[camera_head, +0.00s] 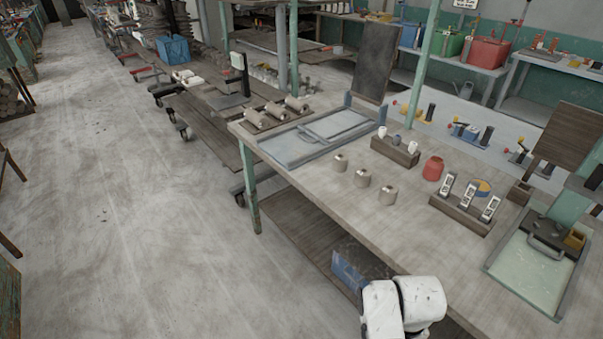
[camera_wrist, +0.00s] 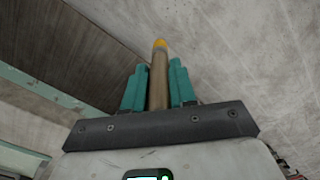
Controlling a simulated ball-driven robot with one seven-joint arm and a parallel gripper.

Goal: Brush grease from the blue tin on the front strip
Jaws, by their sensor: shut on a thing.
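My gripper (camera_wrist: 160,88) has teal fingers shut on a brown round stick, apparently the brush (camera_wrist: 159,75), which has a yellow-orange tip pointing away from the wrist. In the head view the fingers and brush are hidden; only my white arm shows at the bottom, beside the bench's near edge. A small round tin (camera_head: 482,188) with a blue side and yellow contents stands on the bench, behind a wooden rack (camera_head: 460,214) holding three upright pale metal pieces with dark slots. I cannot tell for sure which piece is the front strip.
The wooden bench (camera_head: 310,191) carries three grey cylinders (camera_head: 362,178), a red jar (camera_head: 433,168), a small wooden block with cups (camera_head: 395,152) and a grey tray (camera_head: 283,152). A pale-green tray (camera_head: 530,272) lies at the right. The bench's near middle is clear.

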